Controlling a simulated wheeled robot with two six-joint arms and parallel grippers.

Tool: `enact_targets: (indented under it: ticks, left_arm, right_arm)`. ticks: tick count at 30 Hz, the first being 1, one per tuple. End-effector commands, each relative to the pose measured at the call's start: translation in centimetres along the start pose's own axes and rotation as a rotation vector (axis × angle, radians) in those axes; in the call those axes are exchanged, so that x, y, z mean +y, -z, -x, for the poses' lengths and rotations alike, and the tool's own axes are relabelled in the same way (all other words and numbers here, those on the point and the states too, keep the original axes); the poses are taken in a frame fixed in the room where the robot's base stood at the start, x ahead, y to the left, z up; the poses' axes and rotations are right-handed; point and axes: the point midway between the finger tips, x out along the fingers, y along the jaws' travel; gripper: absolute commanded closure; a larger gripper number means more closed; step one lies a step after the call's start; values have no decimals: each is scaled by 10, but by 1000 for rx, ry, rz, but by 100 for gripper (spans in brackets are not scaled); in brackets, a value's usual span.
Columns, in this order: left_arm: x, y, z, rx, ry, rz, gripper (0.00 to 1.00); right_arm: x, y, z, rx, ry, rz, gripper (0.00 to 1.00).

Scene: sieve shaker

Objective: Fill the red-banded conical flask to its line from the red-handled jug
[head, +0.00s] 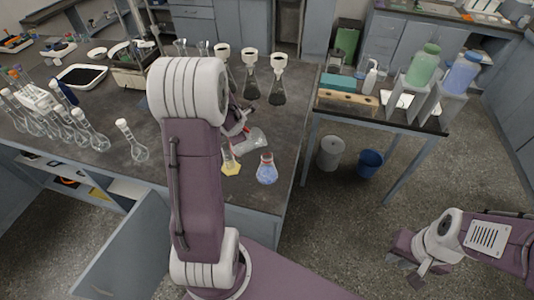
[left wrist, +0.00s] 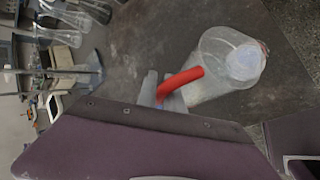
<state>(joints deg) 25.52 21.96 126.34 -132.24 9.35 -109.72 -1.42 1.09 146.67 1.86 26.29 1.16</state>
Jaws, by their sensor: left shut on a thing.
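The conical flask with a red band at its neck (head: 266,171) stands upright near the front right of the dark bench and looks blue inside. The clear jug (head: 252,143) is just behind it in the head view and looks tilted. My left gripper (head: 240,128) is mostly hidden behind my left arm. In the left wrist view it is shut on the jug's red handle (left wrist: 180,83), and the clear jug body (left wrist: 222,60) is beyond the handle. I cannot tell the liquid level. My right gripper (head: 409,270) is empty, away over the floor, and looks open.
A yellow-based flask (head: 230,162) stands left of the blue-looking one. Several flasks with funnels (head: 250,80) stand behind. Long-necked flasks (head: 90,133) fill the left. A side table (head: 385,112) holds bottles, with bins (head: 370,162) below.

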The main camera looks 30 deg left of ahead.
Motion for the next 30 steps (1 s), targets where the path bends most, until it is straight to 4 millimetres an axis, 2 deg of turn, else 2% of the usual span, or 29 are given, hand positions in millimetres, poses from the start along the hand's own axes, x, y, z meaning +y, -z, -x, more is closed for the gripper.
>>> enact_targets:
  ticks: [30]
  left_arm:
    - [0, -2, 2, 28, -29, -30, 100]
  right_arm:
    - [0, 1, 10, 0, 0, 0, 81]
